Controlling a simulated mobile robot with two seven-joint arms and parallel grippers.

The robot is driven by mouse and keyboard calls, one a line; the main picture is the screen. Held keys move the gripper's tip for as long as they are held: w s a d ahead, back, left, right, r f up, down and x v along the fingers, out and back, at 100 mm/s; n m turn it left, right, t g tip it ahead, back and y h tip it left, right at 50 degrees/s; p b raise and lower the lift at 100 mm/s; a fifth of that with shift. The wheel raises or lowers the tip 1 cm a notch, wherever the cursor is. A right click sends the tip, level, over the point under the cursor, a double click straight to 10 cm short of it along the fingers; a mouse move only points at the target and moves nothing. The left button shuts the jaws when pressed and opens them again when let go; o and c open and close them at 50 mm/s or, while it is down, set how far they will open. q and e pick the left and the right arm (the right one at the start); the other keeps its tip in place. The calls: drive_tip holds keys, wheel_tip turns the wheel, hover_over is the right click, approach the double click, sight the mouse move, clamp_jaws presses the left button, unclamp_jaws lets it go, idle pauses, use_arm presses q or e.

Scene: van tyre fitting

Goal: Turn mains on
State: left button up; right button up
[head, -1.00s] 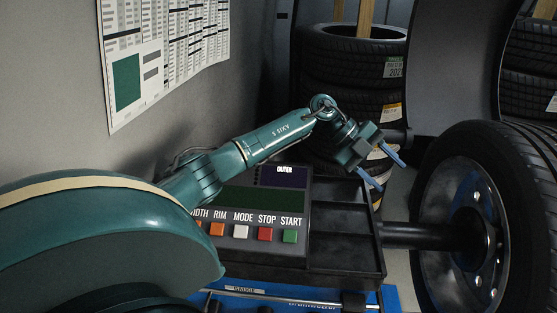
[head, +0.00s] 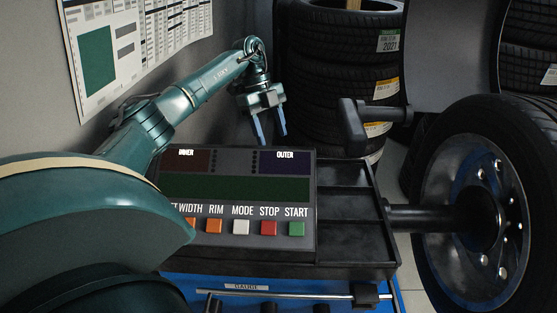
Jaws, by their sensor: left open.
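The control panel (head: 240,212) of a wheel balancing machine faces me. It has dark INNER and OUTER displays, a dark green strip (head: 236,188), and a row of orange, white, red STOP (head: 269,228) and green START (head: 296,229) buttons. The displays look unlit. I cannot make out a mains switch; the panel's back side is hidden from this view. My left gripper (head: 270,140) is open and empty, its blue fingers pointing down just behind the panel's top edge. I cannot tell whether they touch anything. My right gripper is not in view.
A wheel (head: 480,205) sits on the machine's shaft (head: 420,217) at right, below a dark curved guard (head: 453,45). An empty black tray (head: 350,243) lies beside the panel. Stacked tyres (head: 330,85) stand behind. A wall chart (head: 135,45) hangs at left.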

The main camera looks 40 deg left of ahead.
use_arm(q)
drive_tip(key=x, duration=0.8)
drive_tip(key=shift+d+f, duration=0.1)
drive_tip(key=shift+f, duration=0.05)
drive_tip(key=c, duration=1)
